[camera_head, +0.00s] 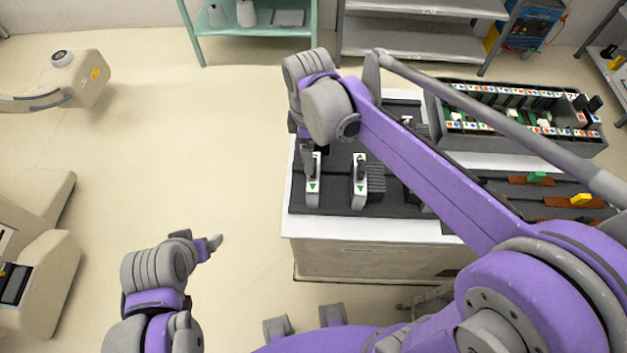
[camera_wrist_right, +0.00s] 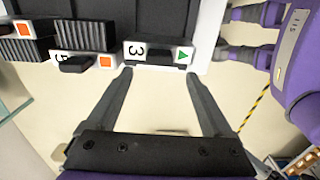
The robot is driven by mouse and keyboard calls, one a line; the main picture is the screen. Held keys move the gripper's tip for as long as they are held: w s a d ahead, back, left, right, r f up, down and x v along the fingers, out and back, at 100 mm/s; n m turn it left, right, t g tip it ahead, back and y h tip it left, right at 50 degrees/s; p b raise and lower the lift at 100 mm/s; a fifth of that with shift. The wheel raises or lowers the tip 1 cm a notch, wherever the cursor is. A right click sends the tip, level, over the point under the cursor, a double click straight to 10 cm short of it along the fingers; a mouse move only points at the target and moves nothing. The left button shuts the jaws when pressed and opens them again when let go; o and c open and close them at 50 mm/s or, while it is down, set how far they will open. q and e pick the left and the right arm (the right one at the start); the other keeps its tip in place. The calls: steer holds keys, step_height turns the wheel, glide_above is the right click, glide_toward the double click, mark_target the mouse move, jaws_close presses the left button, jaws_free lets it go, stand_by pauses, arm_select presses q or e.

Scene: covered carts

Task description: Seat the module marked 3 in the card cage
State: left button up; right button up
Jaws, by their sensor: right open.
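The module marked 3 (camera_wrist_right: 160,52) shows its white label with a green triangle in the right wrist view, on a dark tray (camera_head: 335,205). My right gripper (camera_wrist_right: 157,74) is open, its fingertips just short of the module's two ends. In the head view the gripper hangs over a left module with a green triangle (camera_head: 313,187); its number is not readable there. The card cage (camera_head: 520,140) stands at the back right, with coloured marks along its slot rows. My left gripper (camera_head: 208,246) is over open floor, apart from everything; its jaw opening is unclear.
Another green-triangle module (camera_head: 360,188) stands to the right. An orange-square module (camera_wrist_right: 85,63) is close to module 3. Boards with a green handle (camera_head: 537,177) and a yellow handle (camera_head: 580,199) lie at right. My right arm crosses the worktop and hides part of it.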

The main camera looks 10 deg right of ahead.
mark_target(313, 178)
steer(key=f, duration=0.5)
steer(key=shift+d+f, duration=0.35)
steer(key=shift+d, duration=0.05)
steer(key=shift+c, duration=0.2)
jaws_close()
stand_by(0.9)
